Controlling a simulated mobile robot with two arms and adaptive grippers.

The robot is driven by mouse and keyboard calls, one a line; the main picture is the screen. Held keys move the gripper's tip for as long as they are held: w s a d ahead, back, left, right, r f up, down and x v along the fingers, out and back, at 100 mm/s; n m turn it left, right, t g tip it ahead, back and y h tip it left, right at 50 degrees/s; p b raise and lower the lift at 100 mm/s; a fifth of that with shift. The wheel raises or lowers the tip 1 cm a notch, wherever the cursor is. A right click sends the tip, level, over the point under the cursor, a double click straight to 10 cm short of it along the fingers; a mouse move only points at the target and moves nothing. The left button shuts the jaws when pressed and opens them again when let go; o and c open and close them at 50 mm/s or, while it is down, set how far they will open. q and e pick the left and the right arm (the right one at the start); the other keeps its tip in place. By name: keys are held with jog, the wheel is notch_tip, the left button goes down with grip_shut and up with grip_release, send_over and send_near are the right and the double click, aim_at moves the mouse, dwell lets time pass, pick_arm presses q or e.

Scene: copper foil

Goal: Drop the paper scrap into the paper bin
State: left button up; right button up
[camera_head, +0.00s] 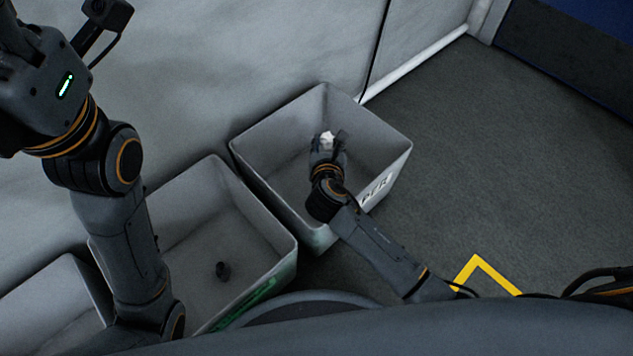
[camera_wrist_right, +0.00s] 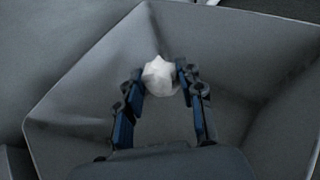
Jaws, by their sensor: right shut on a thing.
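The paper scrap (camera_head: 327,139) is a small white crumpled ball. My right gripper (camera_head: 328,148) is shut on it and holds it over the opening of the paper bin (camera_head: 382,150). The bin is a grey open box with partly hidden lettering on its front. In the right wrist view the scrap (camera_wrist_right: 160,76) sits between the two fingertips (camera_wrist_right: 161,80), with the bin's inner walls (camera_wrist_right: 75,95) around them. How far the scrap is above the bin floor is hard to tell. My left arm crosses the left of the head view, and its gripper cannot be made out.
Another grey bin (camera_head: 62,275) is at the far left. A grey wall is behind them. Open floor with a yellow corner mark (camera_head: 478,266) lies right.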

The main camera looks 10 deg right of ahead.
jog(key=o, duration=0.8)
jog(key=shift+c, duration=0.2)
jog(key=v, duration=1.2)
